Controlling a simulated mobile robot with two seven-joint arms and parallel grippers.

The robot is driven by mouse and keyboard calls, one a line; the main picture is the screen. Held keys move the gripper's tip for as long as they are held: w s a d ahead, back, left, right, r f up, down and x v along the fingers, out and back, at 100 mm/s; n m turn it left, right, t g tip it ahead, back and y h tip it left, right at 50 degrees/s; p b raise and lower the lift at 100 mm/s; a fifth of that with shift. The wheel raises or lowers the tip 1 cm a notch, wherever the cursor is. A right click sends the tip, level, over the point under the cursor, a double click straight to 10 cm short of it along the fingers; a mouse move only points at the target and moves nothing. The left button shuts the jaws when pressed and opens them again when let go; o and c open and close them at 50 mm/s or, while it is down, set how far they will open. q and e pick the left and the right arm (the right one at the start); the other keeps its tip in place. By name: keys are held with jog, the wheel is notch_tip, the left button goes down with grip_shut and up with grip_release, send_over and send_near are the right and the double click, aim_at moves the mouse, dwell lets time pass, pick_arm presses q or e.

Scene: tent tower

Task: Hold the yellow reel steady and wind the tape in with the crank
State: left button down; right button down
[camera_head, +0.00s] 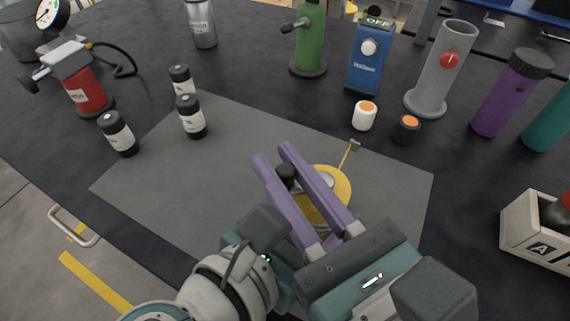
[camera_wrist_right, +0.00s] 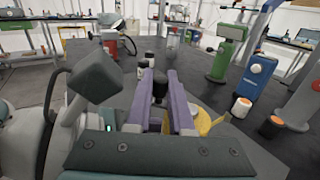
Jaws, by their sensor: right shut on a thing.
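The yellow reel (camera_head: 340,184) lies on the grey mat (camera_head: 150,185), partly hidden under my right gripper; it also shows in the right wrist view (camera_wrist_right: 205,123). A thin strip of yellow tape (camera_head: 346,158) runs from it toward the back right and ends in a small grey tab (camera_head: 354,145). My right gripper (camera_head: 271,156) has purple fingers and is shut on the black crank knob (camera_head: 286,173), which stands between the fingers. The knob also shows in the right wrist view (camera_wrist_right: 160,87). The crank arm under the fingers is mostly hidden. My left gripper is not in view.
Several black bottles (camera_head: 191,117) stand at the mat's left. A white jar (camera_head: 364,116) and a black jar (camera_head: 406,130) with orange tops stand behind the reel. A blue device (camera_head: 370,65) and grey cylinder (camera_head: 440,75) stand farther back. A crate (camera_head: 535,235) is at right.

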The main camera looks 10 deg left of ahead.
jog(key=c, duration=0.8)
grip_release()
jog(key=v, duration=1.2)
